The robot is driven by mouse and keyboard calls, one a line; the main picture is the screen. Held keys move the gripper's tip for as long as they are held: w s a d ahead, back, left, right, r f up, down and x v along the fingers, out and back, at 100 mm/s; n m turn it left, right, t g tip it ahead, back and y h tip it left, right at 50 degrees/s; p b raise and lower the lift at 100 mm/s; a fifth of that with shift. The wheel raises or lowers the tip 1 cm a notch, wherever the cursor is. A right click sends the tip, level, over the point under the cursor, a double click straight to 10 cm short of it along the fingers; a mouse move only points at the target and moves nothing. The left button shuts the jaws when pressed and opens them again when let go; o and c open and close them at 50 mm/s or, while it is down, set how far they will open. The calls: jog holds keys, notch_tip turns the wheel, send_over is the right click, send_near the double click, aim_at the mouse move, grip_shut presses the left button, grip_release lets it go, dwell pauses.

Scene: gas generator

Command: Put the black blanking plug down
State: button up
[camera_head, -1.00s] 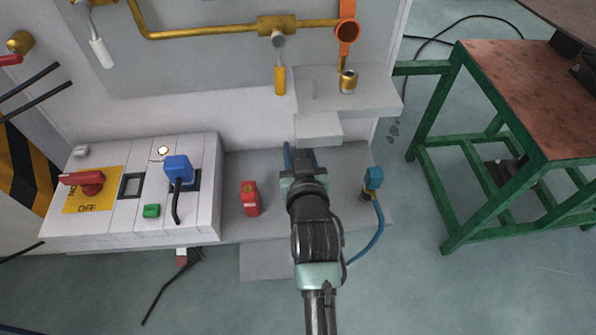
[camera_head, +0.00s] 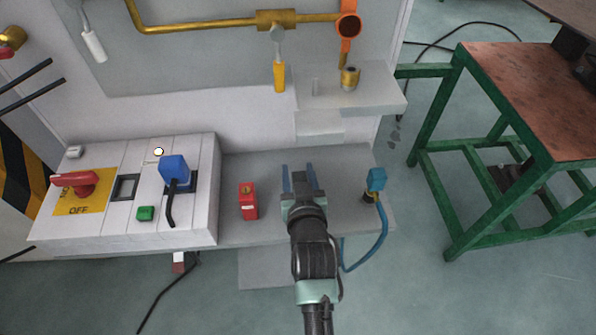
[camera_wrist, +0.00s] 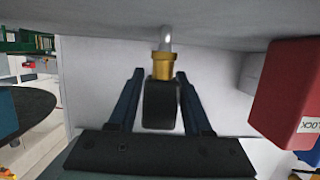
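The black blanking plug (camera_wrist: 160,104) shows in the wrist view, with a brass collar (camera_wrist: 163,66) and a pale tip towards the grey shelf surface. My gripper (camera_wrist: 160,92) has its two dark blue fingers on either side of the plug, with narrow gaps showing, so it looks open around it. In the head view my gripper (camera_head: 299,176) is above the grey lower shelf (camera_head: 345,165), its fingers apart. The plug cannot be made out there. Whether its tip touches the shelf I cannot tell.
A red lock block (camera_head: 249,201) stands left of my gripper, also in the wrist view (camera_wrist: 290,92). A blue-capped hose connector (camera_head: 376,181) stands to the right. A stepped ledge (camera_head: 365,95) holds a brass fitting (camera_head: 349,78). The switch box (camera_head: 125,190) is further left.

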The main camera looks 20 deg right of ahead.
jog(key=shift+o, duration=1)
jog(key=shift+r, duration=0.2)
jog(key=p+v, duration=0.3)
jog(key=v, duration=0.9)
